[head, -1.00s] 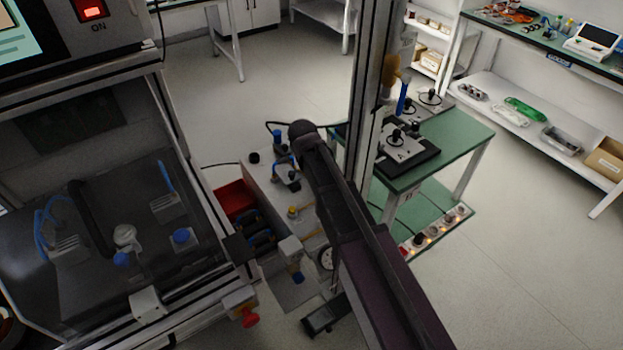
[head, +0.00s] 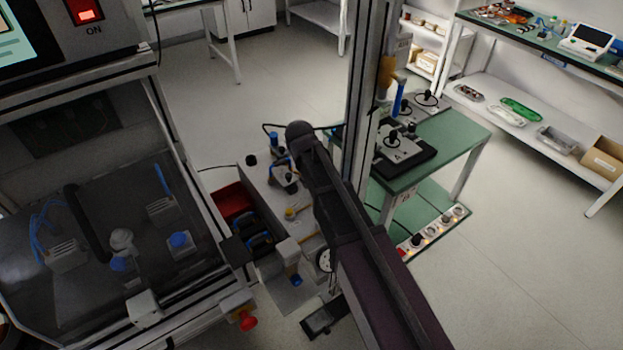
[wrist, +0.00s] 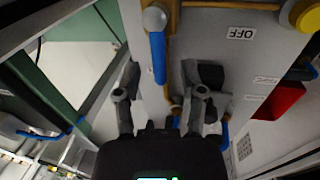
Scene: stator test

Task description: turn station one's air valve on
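In the wrist view a blue lever handle (wrist: 158,58) hangs from a round grey pivot on brown pipe, on a light grey panel (wrist: 215,60). An OFF label (wrist: 242,33) is on the panel to the right of the lever. My gripper (wrist: 162,98) is open and empty. Its two fingers stand apart below the lever, one to the left and one to the right of the lever's free end. Whether either finger touches the lever I cannot tell. In the head view my arm covers part of the grey station box (head: 262,187), and the gripper is hidden.
A yellow knob (wrist: 306,15) and a red bin (wrist: 280,101) are right of the lever. In the head view a green table (head: 455,140) with grey devices stands right of my arm. A dark enclosed machine (head: 100,235) is at left. Floor is open at right.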

